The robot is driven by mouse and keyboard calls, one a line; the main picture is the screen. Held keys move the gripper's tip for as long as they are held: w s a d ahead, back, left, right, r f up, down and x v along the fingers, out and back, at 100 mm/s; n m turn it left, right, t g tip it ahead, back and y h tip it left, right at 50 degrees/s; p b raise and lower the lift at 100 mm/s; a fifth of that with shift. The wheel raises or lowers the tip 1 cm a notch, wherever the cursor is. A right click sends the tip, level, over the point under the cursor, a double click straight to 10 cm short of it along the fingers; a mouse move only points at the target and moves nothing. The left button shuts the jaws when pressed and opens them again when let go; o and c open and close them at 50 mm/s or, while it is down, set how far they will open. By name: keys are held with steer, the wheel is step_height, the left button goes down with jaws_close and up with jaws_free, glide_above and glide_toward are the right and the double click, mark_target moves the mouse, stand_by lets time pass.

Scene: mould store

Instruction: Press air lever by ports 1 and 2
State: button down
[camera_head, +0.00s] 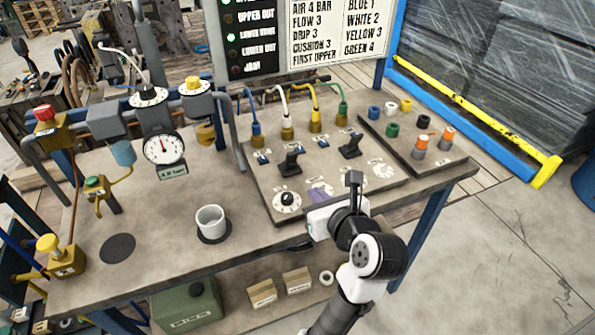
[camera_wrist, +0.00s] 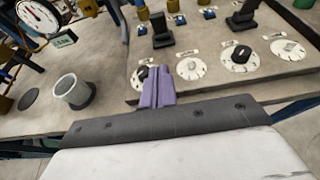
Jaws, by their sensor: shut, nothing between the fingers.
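Two black levers stand on the grey valve panel (camera_head: 262,180). The left lever (camera_head: 289,161) is nearest the blue and white hose ports, and the right lever (camera_head: 350,146) is nearest the yellow and green ones. Both also show in the wrist view, the left lever (camera_wrist: 161,32) beyond my fingertips and the right one (camera_wrist: 243,14) further right. My gripper (camera_head: 318,193) has purple fingers, shut and empty, over the panel's front edge among the dials. In the wrist view the closed fingers (camera_wrist: 158,86) are apart from the left lever, with dials between.
Dials line the panel's front, including a black-knobbed one (camera_head: 287,202). Hoses rise behind the levers, including a blue hose (camera_head: 253,108). A pressure gauge (camera_head: 164,149) and a white cup (camera_head: 210,221) stand left.

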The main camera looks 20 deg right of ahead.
steer(key=shift+w+d+f+b, duration=0.1)
steer(key=shift+w+b, duration=0.25)
steer(key=shift+b, duration=0.7)
steer(key=p, duration=0.1)
glide_toward(291, 159)
steer(key=f, duration=0.1)
steer(key=w+f, duration=0.1)
steer(key=f, duration=0.1)
steer(key=shift+w+f, duration=0.15)
steer(key=shift+f, duration=0.1)
steer(key=w+p, duration=0.1)
steer(key=w+r, duration=0.1)
steer(key=shift+w+p, duration=0.25)
steer(key=shift+p, duration=0.1)
steer(key=shift+w+r, duration=0.2)
steer(key=shift+w, duration=0.6)
